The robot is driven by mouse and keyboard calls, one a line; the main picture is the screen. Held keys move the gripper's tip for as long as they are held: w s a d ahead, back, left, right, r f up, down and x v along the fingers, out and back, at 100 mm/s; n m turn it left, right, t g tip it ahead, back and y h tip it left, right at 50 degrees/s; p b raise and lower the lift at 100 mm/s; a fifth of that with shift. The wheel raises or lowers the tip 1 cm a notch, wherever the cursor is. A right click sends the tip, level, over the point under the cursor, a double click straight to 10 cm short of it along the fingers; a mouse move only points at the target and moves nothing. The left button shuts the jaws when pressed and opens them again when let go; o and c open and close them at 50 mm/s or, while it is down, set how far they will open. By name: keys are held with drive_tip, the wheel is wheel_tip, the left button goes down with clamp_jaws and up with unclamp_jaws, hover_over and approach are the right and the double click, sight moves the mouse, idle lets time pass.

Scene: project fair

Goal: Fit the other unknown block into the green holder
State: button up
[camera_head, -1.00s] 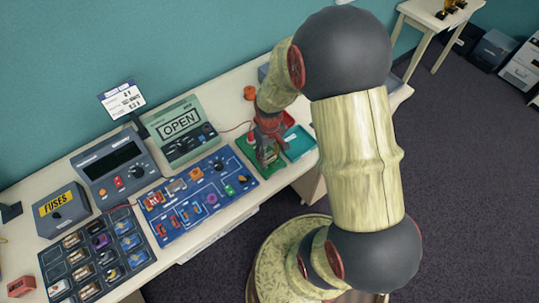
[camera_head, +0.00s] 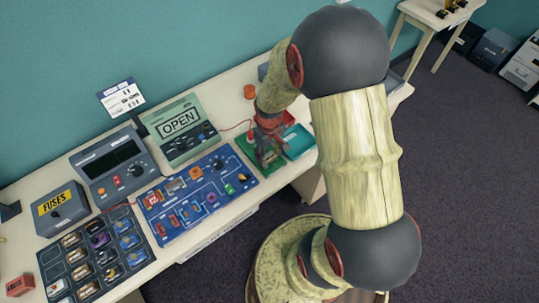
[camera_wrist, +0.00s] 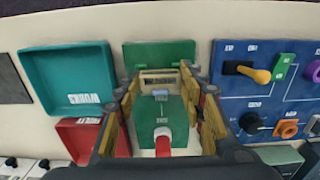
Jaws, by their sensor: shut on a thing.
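The green holder (camera_wrist: 172,52) is a flat green board directly below my gripper in the wrist view; it also shows in the camera_head view (camera_head: 246,152), partly covered by my gripper. It carries a white-based red piece (camera_wrist: 163,143) at its near end. My gripper (camera_wrist: 161,86) is shut on a small block (camera_wrist: 160,78) over the holder's slot area. Only a pale edge and a bluish-grey part of the block show between the fingers. I cannot tell whether the block is seated in the holder or just above it. In the camera_head view my gripper (camera_head: 268,145) points down.
A teal tray (camera_wrist: 68,82) and a red tray (camera_wrist: 92,136) lie left of the holder in the wrist view. A blue circuit board (camera_head: 195,200) with knobs lies on the other side. A dark block board (camera_head: 97,255) and an OPEN display (camera_head: 180,125) stand farther along the bench.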

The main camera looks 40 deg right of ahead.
drive_tip(key=shift+f, duration=0.1)
drive_tip(key=o, duration=1.1)
drive_tip(key=o, duration=0.4)
drive_tip(key=shift+o, duration=1.1)
drive_tip(key=shift+r+p, duration=2.95)
drive_tip(key=shift+r, duration=1.1)
